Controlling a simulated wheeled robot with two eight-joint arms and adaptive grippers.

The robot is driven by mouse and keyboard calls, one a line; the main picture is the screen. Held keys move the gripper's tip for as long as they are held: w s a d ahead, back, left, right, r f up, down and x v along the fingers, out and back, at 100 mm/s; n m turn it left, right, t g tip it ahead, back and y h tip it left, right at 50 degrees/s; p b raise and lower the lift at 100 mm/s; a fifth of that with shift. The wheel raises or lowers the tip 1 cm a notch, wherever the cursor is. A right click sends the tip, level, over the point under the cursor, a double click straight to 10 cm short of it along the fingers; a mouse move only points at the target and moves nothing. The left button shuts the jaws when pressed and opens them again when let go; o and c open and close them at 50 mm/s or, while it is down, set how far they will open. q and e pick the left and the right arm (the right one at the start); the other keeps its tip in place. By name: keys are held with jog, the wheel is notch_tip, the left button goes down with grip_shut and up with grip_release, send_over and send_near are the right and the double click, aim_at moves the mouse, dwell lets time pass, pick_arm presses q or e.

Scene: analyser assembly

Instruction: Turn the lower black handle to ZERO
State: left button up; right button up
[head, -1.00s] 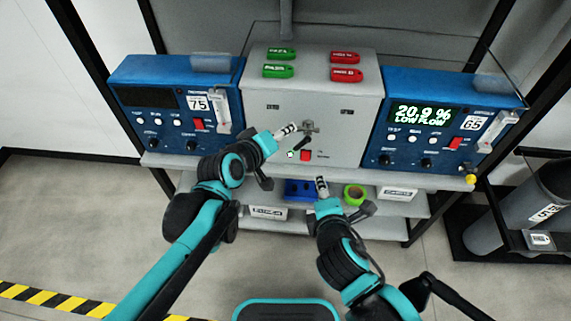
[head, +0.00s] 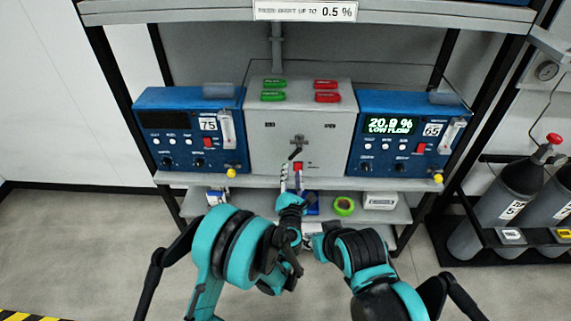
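The black handle (head: 294,155) is on the front of the grey box, just below a metal fitting (head: 297,140), and slants down to the left. Small labels on the box front are too small to read. My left gripper (head: 291,172) is below the handle, in front of the box's lower edge and the red button (head: 298,166). Its two banded fingers stand apart with nothing visible between them, and it appears clear of the handle. My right gripper (head: 317,230) is lower, right of the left wrist; its fingers are too hidden to judge.
A blue analyser (head: 190,100) stands left of the box, another blue analyser (head: 415,100) reading 20.9 % LOW FLOW right of it. Green tape (head: 344,205) sits on the lower shelf; gas cylinders (head: 515,185) stand right.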

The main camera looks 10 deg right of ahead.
aim_at(292, 157)
pick_arm(q)
jog(key=b+x, duration=0.1)
jog(key=x, duration=0.6)
jog(key=shift+w+d+f, duration=0.1)
jog(key=shift+w, duration=0.2)
jog(key=shift+c, duration=0.2)
grip_shut()
